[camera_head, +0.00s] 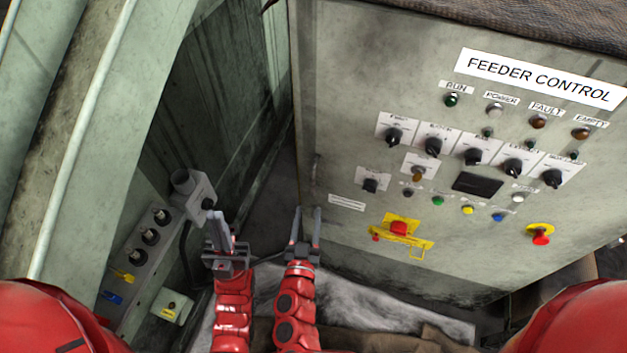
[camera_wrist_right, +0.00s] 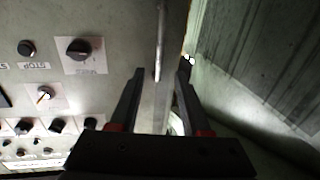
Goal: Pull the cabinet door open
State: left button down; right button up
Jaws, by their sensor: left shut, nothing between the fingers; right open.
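The cabinet door (camera_head: 350,100) is the grey "FEEDER CONTROL" panel, and it looks closed. Its thin upright handle (camera_head: 316,170) is near the door's left edge. My right gripper (camera_head: 307,210) is open just below and in front of the handle. In the right wrist view, the handle (camera_wrist_right: 161,40) runs in line with the gap between the open fingertips (camera_wrist_right: 160,75); I cannot tell whether they touch it. My left gripper (camera_head: 217,217) is shut and empty, further left, in front of a grey switch box.
The door carries several knobs, lamps and buttons, with a yellow-framed red switch (camera_head: 399,228) low down. At left, a grey box with black knobs (camera_head: 150,237) is fixed to the green machine wall (camera_head: 100,150). A dark gap lies between machine and cabinet.

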aim_at(313, 182)
jog(key=w+b, duration=0.1)
jog(key=w, duration=0.2)
jog(key=w+d+b, duration=0.1)
jog(key=w, duration=0.7)
jog(key=shift+w+d+f+b, duration=0.1)
jog(key=shift+w+d+b, duration=0.1)
jog(key=shift+b, duration=0.2)
grip_shut()
dwell(0.7)
